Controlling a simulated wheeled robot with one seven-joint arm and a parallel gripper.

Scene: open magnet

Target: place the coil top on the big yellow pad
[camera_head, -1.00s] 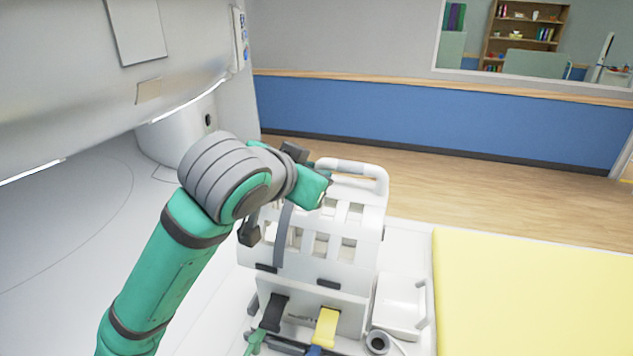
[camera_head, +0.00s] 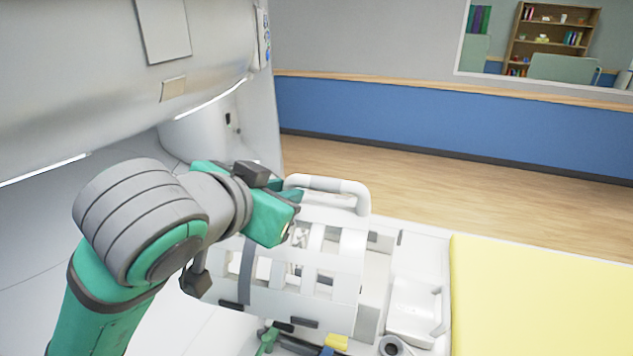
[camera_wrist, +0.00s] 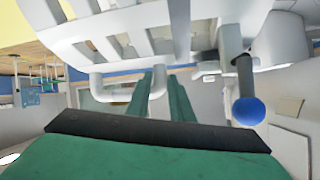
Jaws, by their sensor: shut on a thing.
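The coil top (camera_head: 333,250) is a white, slotted cage with a tubular handle at its far end. It hangs tilted over the white coil base at the end of the table. My gripper (camera_head: 288,195) is at its upper left side; the fingertips are largely hidden by the wrist in the head view. In the wrist view my gripper (camera_wrist: 165,90) has its green fingers close together against the white coil top (camera_wrist: 130,35). The big yellow pad (camera_head: 540,300) lies flat at the right of the head view, with a bare surface.
The white base (camera_head: 372,285) with straps, a yellow strap (camera_head: 336,342) and a round grey connector (camera_head: 393,346) lie below and beside the coil top. The magnet's wall (camera_head: 100,70) is close on the left. A blue ball-ended part (camera_wrist: 248,111) shows in the wrist view.

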